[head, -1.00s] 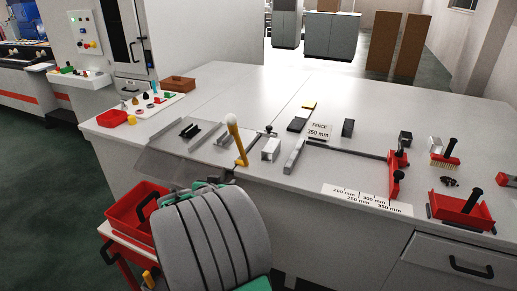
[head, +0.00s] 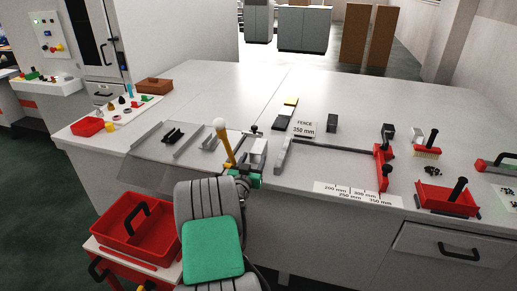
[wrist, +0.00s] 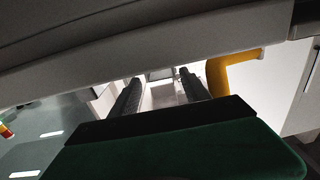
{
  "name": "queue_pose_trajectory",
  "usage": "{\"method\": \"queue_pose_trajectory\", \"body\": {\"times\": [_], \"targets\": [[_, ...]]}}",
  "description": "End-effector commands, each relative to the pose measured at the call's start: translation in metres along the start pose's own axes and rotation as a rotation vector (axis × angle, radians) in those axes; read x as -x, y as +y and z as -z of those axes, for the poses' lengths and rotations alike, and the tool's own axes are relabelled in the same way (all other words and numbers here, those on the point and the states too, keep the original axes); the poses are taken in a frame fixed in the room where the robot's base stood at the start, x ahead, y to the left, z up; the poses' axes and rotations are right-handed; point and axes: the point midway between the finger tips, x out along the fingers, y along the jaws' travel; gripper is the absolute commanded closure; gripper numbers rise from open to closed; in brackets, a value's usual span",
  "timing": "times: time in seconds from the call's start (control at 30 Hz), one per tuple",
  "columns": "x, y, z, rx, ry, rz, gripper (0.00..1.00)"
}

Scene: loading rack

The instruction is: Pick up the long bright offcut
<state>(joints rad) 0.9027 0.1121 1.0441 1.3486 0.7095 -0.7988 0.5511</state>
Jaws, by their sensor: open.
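Several narrow bars lie on a sloping grey tray (head: 140,172) at the left front of the bench. One is a pale long bar (head: 146,136), another a grey bar (head: 187,141), with short dark pieces (head: 174,137) between and beside them. A light grey bar (head: 283,154) also lies on the bench right of the tray. I cannot tell for sure which is the long bright offcut. My gripper shows in the wrist view (wrist: 160,90), open, with nothing between its two dark fingers.
A yellow post with a pale knob (head: 224,143) rises at the tray's right edge, close to my arm. A red tote (head: 118,238) stands below left. The bench's far middle is clear.

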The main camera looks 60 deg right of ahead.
Motion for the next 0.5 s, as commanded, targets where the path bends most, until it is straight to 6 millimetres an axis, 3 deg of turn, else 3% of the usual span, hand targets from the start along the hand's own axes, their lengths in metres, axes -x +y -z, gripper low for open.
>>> {"method": "queue_pose_trajectory", "body": {"times": [0.1,0.3,0.5], "targets": [[-0.0119,0.0004,-0.0004,0.001,-0.001,-0.001,0.45],[-0.0127,-0.0003,-0.0009,0.001,-0.001,0.001,0.45],[-0.0125,-0.0005,-0.0008,0.000,-0.001,0.001,0.62]]}}
